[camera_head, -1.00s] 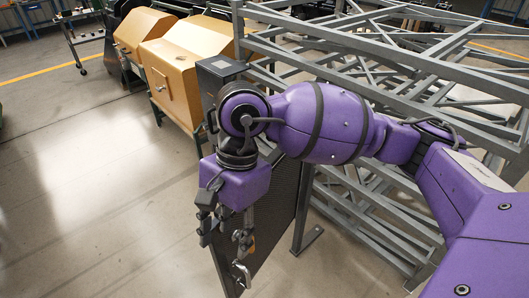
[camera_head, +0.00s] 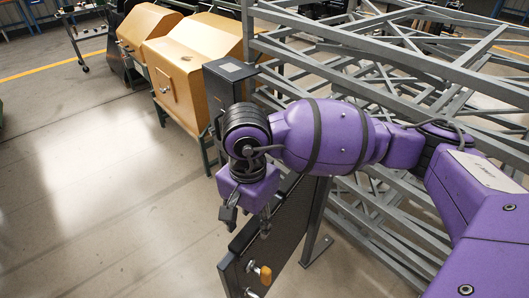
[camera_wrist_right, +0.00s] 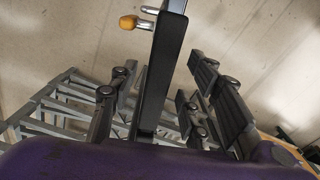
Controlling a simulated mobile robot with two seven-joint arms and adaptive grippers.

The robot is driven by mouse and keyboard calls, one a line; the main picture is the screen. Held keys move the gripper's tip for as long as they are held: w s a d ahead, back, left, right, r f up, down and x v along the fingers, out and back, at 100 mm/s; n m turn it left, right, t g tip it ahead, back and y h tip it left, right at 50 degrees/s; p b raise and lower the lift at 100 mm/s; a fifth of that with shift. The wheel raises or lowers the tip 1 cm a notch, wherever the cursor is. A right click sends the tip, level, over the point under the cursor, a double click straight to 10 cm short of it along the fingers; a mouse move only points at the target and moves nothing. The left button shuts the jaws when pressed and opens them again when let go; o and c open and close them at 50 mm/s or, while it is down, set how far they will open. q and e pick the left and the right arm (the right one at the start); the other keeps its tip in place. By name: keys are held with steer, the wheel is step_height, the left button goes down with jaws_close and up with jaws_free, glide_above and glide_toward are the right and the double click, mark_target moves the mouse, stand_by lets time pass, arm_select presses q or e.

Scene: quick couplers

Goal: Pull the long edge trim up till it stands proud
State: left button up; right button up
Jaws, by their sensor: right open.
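A dark upright panel (camera_head: 292,228) stands below my right arm. Its long narrow edge, which I take to be the edge trim (camera_wrist_right: 164,62), runs down the middle of the right wrist view as a dark strip. I cannot tell trim from panel or whether it stands proud. My right gripper (camera_head: 247,222) points down over this edge in the head view. In the wrist view its fingers (camera_wrist_right: 166,78) are open, on either side of the strip, with gaps visible. My left gripper is not in view.
An orange knob (camera_head: 265,273) and metal fittings stick out from the panel's face near its end. A grey steel lattice frame (camera_head: 375,62) stands behind, close to my right arm. Tan cabinets (camera_head: 190,62) stand at the back left. The floor at left is clear.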

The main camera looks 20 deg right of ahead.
steer(key=shift+f, duration=0.1)
steer(key=c, duration=0.4)
jaws_close()
steer(key=shift+w+r, duration=0.15)
steer(key=shift+r, duration=1)
steer(key=shift+o, duration=1.4)
jaws_free()
steer(key=shift+o, duration=0.6)
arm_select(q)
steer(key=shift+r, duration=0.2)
